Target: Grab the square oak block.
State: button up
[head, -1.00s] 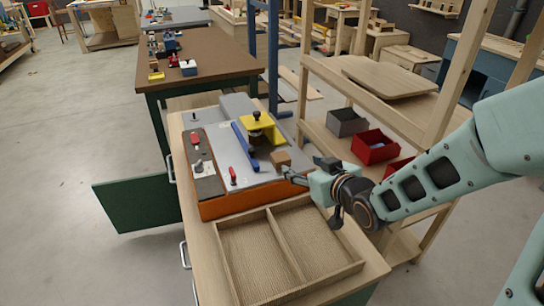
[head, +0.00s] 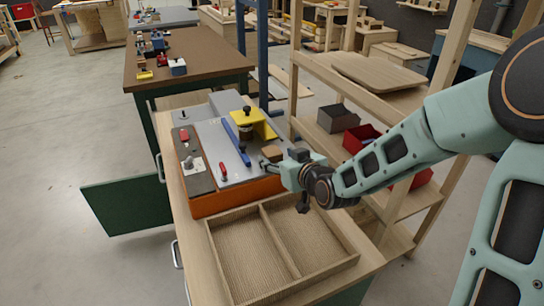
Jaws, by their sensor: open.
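The square oak block (head: 272,154) is a small brown wooden piece on the right part of the grey machine top (head: 218,160), beside the yellow guard. My gripper (head: 268,166) reaches in from the right and its fingertips are close to the block's near side. The gripper is open. I cannot tell whether a finger touches the block, as the gripper hides part of its near side.
A yellow guard (head: 259,123) and a blue bar (head: 237,143) stand just left of and behind the block. A two-part wooden tray (head: 263,214) lies in front. A wooden shelf with red bins (head: 361,138) stands to the right.

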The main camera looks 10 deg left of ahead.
jog(key=shift+x, duration=1.45)
jog(key=shift+c, duration=0.3)
jog(key=c, duration=1.2)
